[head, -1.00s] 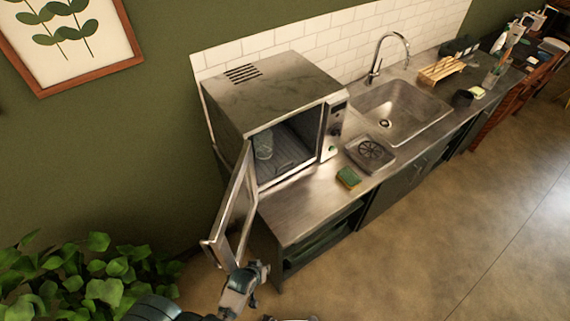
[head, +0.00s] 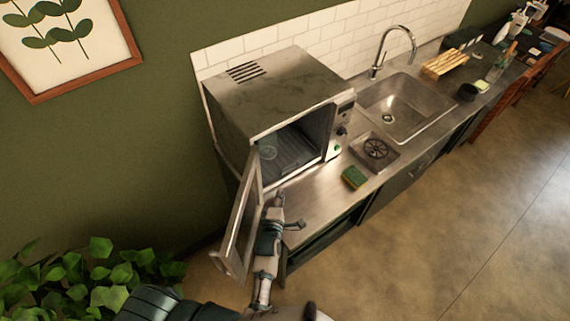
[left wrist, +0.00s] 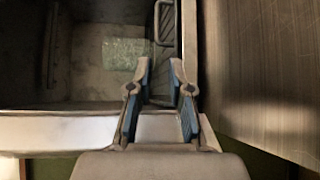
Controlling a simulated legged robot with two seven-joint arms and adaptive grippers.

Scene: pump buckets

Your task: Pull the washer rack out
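The steel washer (head: 265,90) stands on the counter with its door (head: 240,215) swung open to the left. The dark ribbed rack (head: 290,155) lies inside, low in the chamber, with a clear glass-like item (head: 268,152) on it. In the left wrist view, a thin loop like a handle (left wrist: 157,22) shows beyond my fingertips. My left gripper (head: 289,210) is open and empty, just in front of the washer mouth and right of the door. In the left wrist view, its two fingers (left wrist: 161,68) are apart, with nothing clearly between them. My right gripper is not in view.
A green and yellow sponge (head: 355,177) lies on the counter right of my gripper. A drain tray (head: 374,150) and the sink (head: 405,108) are farther right. A leafy plant (head: 85,280) stands at the lower left. The counter in front of the washer is clear.

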